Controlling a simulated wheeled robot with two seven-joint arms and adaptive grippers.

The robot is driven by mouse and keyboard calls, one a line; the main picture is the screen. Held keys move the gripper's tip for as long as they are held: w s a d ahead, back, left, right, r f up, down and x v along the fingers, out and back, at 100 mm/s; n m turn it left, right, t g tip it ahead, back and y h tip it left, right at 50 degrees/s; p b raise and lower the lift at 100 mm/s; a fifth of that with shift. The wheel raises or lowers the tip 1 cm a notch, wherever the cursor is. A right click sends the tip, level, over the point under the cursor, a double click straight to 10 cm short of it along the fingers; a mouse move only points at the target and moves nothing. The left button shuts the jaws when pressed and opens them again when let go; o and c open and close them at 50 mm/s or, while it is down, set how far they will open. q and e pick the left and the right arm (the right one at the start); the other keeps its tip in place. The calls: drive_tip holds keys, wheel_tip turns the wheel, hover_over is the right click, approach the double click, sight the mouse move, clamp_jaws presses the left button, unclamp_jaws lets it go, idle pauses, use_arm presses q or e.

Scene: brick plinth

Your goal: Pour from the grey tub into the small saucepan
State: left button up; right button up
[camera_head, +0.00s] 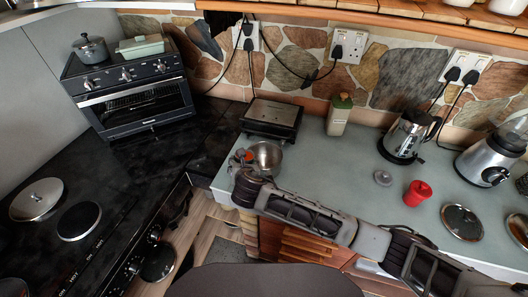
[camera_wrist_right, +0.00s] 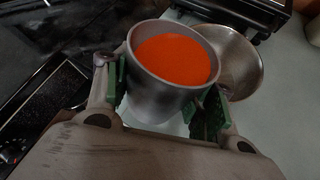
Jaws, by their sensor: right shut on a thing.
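The grey tub (camera_wrist_right: 165,95) is filled near its rim with orange-red contents and sits between the green-padded fingers of my right gripper (camera_wrist_right: 165,100), which is shut on it. It looks nearly upright. In the head view, my right gripper (camera_head: 246,172) is at the counter's left end, and only a little of the tub and its orange contents shows. The small saucepan (camera_head: 268,153) is an open, shiny metal vessel just right of the tub. It also shows in the wrist view (camera_wrist_right: 245,65), partly hidden behind the tub, and its visible inside looks empty. My left gripper is not in view.
A black grill (camera_head: 272,118) stands behind the saucepan. A green-grey canister (camera_head: 339,115), kettle (camera_head: 405,136), red cup (camera_head: 417,194) and blender (camera_head: 490,160) stand along the counter (camera_head: 340,165). The hob (camera_head: 110,190) and a small oven (camera_head: 138,106) are at left.

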sight(248, 155)
drive_tip(key=shift+w+d+r, duration=0.1)
drive_tip(key=shift+w+r, duration=0.05)
drive_tip(key=shift+r, duration=0.2)
drive_tip(key=shift+w+d+r+m+g+y, duration=0.7)
drive_tip(key=shift+w+m+g+y, duration=0.15)
drive_tip(key=shift+g, duration=0.45)
idle(1.0)
drive_tip(key=shift+w+d+f+m+g+y, duration=0.15)
drive_tip(key=shift+f+m+g+y, duration=0.25)
drive_tip(key=shift+g, duration=0.2)
idle(0.8)
drive_tip(key=shift+r+m+g+y, duration=0.25)
drive_tip(key=shift+r+g+y, duration=0.25)
drive_tip(key=shift+g, duration=0.1)
idle(0.8)
drive_tip(key=shift+f+m+g+y, duration=0.3)
drive_tip(key=shift+g+y, duration=0.15)
drive_tip(key=shift+g, duration=0.15)
idle(0.8)
drive_tip(key=shift+r+m+g+y, duration=0.3)
drive_tip(key=shift+r+g+y, duration=0.05)
drive_tip(key=shift+g+y, duration=0.05)
idle(0.8)
